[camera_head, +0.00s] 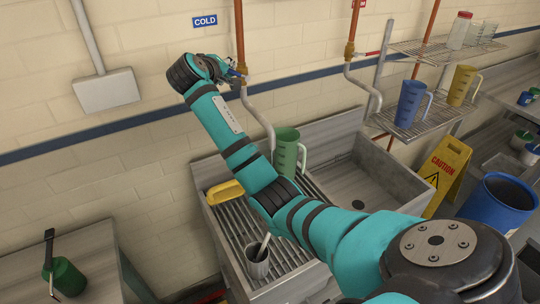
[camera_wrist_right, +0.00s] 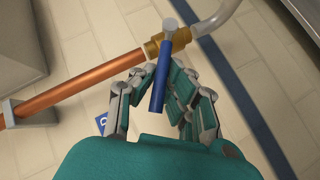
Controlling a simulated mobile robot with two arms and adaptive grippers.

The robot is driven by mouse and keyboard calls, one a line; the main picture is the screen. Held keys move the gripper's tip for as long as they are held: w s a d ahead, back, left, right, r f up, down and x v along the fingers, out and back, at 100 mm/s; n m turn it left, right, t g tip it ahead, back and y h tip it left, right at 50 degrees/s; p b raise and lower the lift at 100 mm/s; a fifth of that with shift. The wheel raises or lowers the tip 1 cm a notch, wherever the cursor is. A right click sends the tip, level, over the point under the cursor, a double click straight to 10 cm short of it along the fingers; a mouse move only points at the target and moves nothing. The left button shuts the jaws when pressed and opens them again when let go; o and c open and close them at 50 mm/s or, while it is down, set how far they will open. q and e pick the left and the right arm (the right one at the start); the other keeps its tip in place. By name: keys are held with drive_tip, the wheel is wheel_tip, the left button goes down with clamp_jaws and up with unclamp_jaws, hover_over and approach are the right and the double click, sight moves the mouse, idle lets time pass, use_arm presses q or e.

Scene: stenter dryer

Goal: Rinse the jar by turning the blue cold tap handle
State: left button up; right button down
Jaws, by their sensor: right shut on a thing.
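The blue cold tap handle (camera_wrist_right: 160,80) is a short blue bar on a brass valve (camera_wrist_right: 178,38) in the right wrist view. In the head view it shows only as a bit of blue (camera_head: 238,73) under the COLD sign (camera_head: 205,21). My right gripper (camera_head: 228,72) is at the handle; in the wrist view its fingers (camera_wrist_right: 150,86) are on both sides, shut on it. A green jug (camera_head: 287,152) stands upright in the ribbed sink below the tap. A clear jar with a red lid (camera_head: 459,31) stands on the upper shelf. My left gripper is not in view.
A red-handled tap (camera_head: 371,53) is to the right. Blue (camera_head: 411,103) and yellow (camera_head: 463,86) jugs stand on the wire shelves. A grey cup (camera_head: 257,262) and yellow object (camera_head: 226,192) are in the ribbed sink. The right basin (camera_head: 375,185) looks clear. A caution sign (camera_head: 446,175) stands beyond.

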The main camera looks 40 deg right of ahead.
drive_tip(key=shift+r, duration=0.1)
drive_tip(key=shift+f, duration=0.35)
drive_tip(key=f+n+h+b, duration=0.1)
drive_tip(key=a+f+n+h+b, duration=0.1)
drive_tip(key=h+b, duration=0.1)
drive_tip(key=shift+w+t, duration=0.1)
drive_tip(key=shift+t, duration=0.2)
drive_tip(key=shift+r, duration=0.1)
